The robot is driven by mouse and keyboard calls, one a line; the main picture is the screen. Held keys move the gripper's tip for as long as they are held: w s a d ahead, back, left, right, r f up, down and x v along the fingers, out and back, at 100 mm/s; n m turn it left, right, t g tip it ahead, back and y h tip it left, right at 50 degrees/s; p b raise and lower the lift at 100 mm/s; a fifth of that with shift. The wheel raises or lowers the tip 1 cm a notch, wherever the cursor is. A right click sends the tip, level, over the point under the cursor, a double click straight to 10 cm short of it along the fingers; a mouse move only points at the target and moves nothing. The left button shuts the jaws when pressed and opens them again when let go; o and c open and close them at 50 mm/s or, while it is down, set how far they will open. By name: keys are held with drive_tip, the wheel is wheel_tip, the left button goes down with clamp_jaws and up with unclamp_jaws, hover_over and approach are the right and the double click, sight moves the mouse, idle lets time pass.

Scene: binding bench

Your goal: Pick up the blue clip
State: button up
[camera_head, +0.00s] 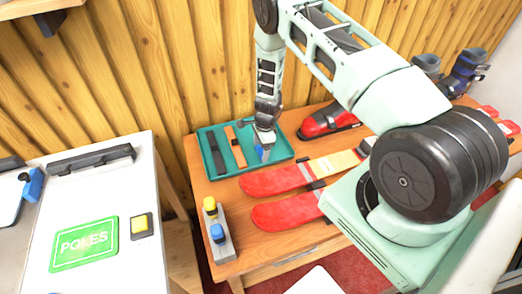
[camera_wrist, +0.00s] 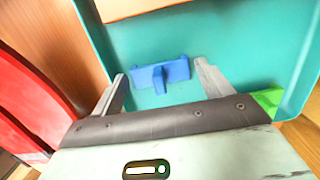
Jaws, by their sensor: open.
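The blue clip (camera_wrist: 161,75) lies on the floor of the teal tray (camera_wrist: 205,30), with its fin pointing toward my gripper in the wrist view. My gripper (camera_wrist: 164,83) is open, with one finger on each side of the clip and a gap to it on both sides. I cannot tell how far above the tray floor the fingertips are. In the head view my gripper (camera_head: 263,143) is over the right part of the tray (camera_head: 284,155), and a bit of the blue clip (camera_head: 261,153) shows below it.
In the tray a black strap (camera_head: 216,153) and an orange strap (camera_head: 235,146) lie left of my gripper. A block with yellow and blue knobs (camera_head: 219,233) stands at the table's left edge.

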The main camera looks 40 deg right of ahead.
drive_tip(key=c, duration=0.7)
